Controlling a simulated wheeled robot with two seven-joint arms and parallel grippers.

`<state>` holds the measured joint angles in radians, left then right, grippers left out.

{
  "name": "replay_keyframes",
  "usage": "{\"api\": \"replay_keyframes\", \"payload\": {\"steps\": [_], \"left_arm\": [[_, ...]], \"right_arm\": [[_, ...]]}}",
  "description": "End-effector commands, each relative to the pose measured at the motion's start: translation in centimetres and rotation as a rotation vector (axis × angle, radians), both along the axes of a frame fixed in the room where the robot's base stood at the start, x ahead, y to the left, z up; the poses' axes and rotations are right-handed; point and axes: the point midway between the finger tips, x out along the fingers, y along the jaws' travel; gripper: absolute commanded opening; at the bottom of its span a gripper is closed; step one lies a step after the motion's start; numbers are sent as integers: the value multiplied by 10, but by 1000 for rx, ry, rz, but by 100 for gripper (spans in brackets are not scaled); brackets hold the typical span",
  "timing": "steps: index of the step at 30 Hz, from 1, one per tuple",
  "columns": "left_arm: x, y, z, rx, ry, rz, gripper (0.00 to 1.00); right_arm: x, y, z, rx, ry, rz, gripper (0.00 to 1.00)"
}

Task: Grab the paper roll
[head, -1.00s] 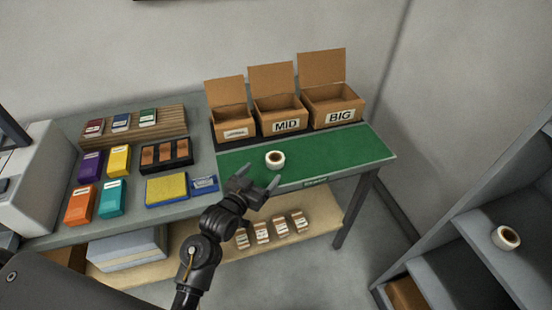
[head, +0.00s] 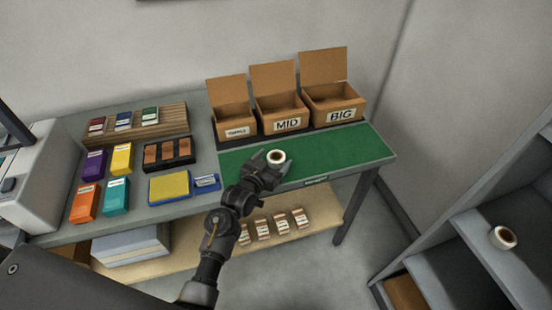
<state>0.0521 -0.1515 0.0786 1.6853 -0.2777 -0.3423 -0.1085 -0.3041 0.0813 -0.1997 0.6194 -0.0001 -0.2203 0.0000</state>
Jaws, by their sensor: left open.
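A second, similar paper roll (head: 502,237) sits on the grey shelf unit at the right, far from the gripper. My right gripper is not in view.
Three open cardboard boxes stand behind the mat, including the MID box (head: 287,124) and the BIG box (head: 340,114). Coloured ink boxes, a yellow sponge pad (head: 169,187) and a black tray (head: 168,153) fill the table's left side. The mat's right part is clear.

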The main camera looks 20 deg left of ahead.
Motion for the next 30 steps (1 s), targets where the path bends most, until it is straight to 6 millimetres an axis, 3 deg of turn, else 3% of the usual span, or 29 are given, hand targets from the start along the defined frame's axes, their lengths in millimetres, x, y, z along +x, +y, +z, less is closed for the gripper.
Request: {"api": "replay_keyframes", "payload": {"steps": [2, 12, 23, 30], "left_arm": [[0, 0, 0, 0, 0, 0, 77], [0, 0, 0, 0, 0, 0, 32], [0, 0, 5, 1, -2, 0, 32], [0, 1, 33, 1, -6, 0, 32]], "right_arm": [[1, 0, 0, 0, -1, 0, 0], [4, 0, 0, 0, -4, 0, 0], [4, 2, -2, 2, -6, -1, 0], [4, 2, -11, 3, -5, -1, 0]]}}
